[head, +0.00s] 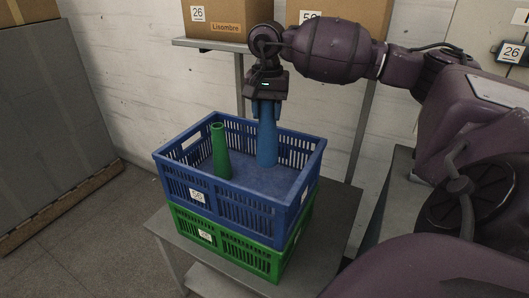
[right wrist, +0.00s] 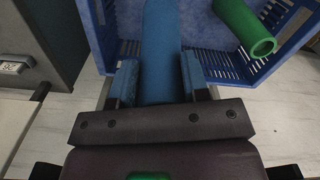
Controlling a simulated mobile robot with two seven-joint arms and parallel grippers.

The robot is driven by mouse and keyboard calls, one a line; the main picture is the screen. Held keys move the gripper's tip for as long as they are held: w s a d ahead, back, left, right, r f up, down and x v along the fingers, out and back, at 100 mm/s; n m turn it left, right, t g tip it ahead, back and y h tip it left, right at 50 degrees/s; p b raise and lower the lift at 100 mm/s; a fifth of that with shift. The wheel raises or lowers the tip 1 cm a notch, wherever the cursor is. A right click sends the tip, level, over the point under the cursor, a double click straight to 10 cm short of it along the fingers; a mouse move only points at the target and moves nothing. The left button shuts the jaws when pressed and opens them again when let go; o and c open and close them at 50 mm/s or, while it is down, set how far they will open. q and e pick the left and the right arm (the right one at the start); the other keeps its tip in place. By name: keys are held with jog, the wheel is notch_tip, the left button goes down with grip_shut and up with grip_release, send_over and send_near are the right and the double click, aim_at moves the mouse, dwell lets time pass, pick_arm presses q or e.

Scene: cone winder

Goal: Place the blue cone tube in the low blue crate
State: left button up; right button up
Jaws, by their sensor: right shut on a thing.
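The blue cone tube (head: 267,140) is upright inside the blue crate (head: 240,200), toward its back right. My right gripper (head: 266,108) is shut on the tube's narrow top from above. In the right wrist view the blue cone tube (right wrist: 161,50) runs between the two fingers of my right gripper (right wrist: 158,82). The tube's lower end is at or close to the crate floor; I cannot tell whether it touches. The blue crate stands on top of a green crate (head: 225,240). My left gripper is not in view.
A green cone tube (head: 220,152) stands in the blue crate, left of the blue one; it also shows in the right wrist view (right wrist: 245,28). The crates rest on a grey table (head: 165,226). Cardboard boxes (head: 228,20) sit on a shelf behind. Open floor lies left.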

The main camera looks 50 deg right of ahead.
aim_at(267, 149)
notch_tip(267, 149, down, 7)
jog(key=shift+r, duration=0.2)
jog(key=shift+f, duration=0.65)
notch_tip(267, 149, down, 4)
jog(key=shift+r, duration=0.15)
jog(key=shift+b, duration=0.35)
jog(key=o, duration=1)
